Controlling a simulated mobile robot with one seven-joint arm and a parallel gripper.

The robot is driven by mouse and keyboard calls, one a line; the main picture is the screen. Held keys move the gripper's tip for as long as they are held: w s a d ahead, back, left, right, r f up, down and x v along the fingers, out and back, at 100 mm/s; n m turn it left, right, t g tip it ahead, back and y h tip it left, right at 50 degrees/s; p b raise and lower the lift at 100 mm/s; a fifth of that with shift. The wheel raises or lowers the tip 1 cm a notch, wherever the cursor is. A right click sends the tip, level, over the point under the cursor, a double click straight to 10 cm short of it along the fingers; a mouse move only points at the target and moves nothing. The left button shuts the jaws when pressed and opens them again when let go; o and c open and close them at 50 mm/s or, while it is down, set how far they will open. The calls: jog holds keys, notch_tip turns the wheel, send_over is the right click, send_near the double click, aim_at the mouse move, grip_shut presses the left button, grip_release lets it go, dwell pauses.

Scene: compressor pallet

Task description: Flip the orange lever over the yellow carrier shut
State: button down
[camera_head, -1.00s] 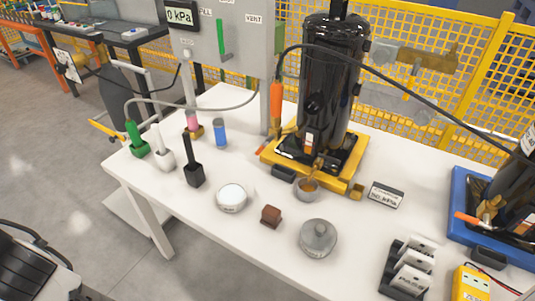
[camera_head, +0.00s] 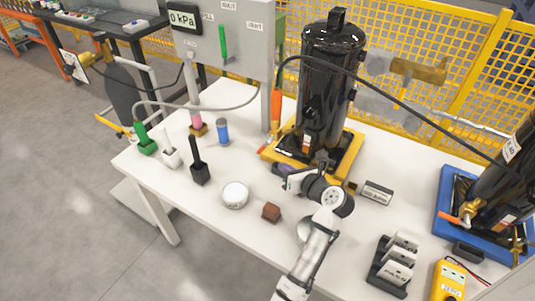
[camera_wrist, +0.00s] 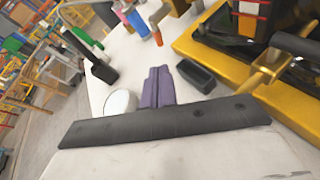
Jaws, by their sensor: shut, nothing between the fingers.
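The yellow carrier (camera_head: 352,158) stands on the white table under a tall black compressor (camera_head: 324,85). It also shows in the wrist view (camera_wrist: 285,115) at the right. The small orange lever (camera_head: 265,148) sticks out at the carrier's left side. In the wrist view, its orange end (camera_wrist: 157,38) shows near the top, beyond the fingertips. My gripper (camera_head: 281,169) is over the table by the carrier's front left edge. Its purple fingers (camera_wrist: 158,72) are shut and empty, apart from the lever. My wrist hides part of the carrier's front.
A dark tray (camera_wrist: 195,75) lies beside my fingers. A white round tin (camera_head: 235,194) and a brown block (camera_head: 271,212) stand in front. A blue can (camera_head: 222,131) stands left of the lever. A blue carrier (camera_head: 446,190) stands right.

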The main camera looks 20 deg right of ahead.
aim_at(266, 145)
dwell(0.3)
jog(key=p+x, duration=0.1)
jog(key=x, duration=0.9)
jog(key=shift+p, duration=0.4)
jog(key=shift+w, duration=0.1)
jog(key=shift+a+t, duration=0.15)
jog(key=shift+t, duration=0.15)
jog(key=shift+b, duration=0.3)
